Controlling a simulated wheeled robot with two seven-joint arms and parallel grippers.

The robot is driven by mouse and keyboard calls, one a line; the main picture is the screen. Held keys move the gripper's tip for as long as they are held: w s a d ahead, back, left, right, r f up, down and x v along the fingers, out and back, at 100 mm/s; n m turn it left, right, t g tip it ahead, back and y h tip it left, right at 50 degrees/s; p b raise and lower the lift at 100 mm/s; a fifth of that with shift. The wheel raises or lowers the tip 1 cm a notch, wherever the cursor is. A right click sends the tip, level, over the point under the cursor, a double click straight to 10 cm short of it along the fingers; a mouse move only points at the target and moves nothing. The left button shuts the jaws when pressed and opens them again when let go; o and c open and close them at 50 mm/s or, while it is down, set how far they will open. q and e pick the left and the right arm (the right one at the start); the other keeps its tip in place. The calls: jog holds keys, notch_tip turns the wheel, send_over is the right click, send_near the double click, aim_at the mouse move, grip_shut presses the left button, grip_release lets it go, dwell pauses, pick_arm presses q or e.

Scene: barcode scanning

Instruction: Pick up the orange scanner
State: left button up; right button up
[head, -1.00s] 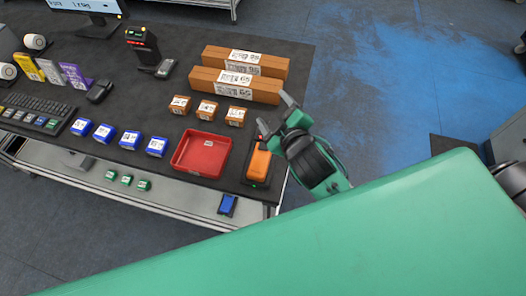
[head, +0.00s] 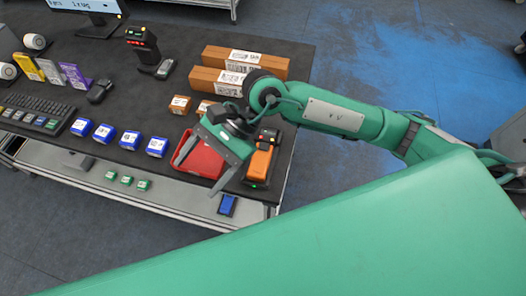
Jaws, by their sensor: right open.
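The orange scanner (head: 260,163) stands in its dark cradle (head: 252,182) near the right front corner of the dark table. A small green light shows at its lower end. My right gripper (head: 197,180) is open and empty. It hangs over the red tray (head: 196,160), to the left of the scanner, with its fingers pointing down and left. One finger is near the tray's left side, the other near its right front, close to the scanner's cradle. The gripper is apart from the scanner and hides part of the tray. My left gripper is not in view.
Two long brown boxes (head: 262,65) lie at the back, with small brown boxes (head: 180,104) before them. Several blue boxes (head: 130,139) line the table's left front. A blue item (head: 227,205) and small green boxes (head: 127,181) lie on the front ledge. A black scanner stand (head: 143,45) is farther back.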

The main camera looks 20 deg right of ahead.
jog(key=w+d+f+n+t+h, duration=0.2)
jog(key=w+d+f+h, duration=0.25)
jog(key=d, duration=0.25)
jog(key=n+t+h+p, duration=0.1)
jog(key=t+h+p, duration=0.15)
jog(key=h, duration=0.35)
send_over(261, 158)
jog(key=shift+g, duration=0.25)
jog(key=f, duration=0.9)
jog(key=shift+d, duration=0.35)
jog(key=f+p, duration=0.1)
jog(key=f, duration=0.1)
jog(key=f+p, duration=0.2)
jog(key=shift+a, duration=0.4)
jog(key=shift+f, duration=0.65)
jog(key=c, duration=1.2)
jog(key=shift+r, duration=0.1)
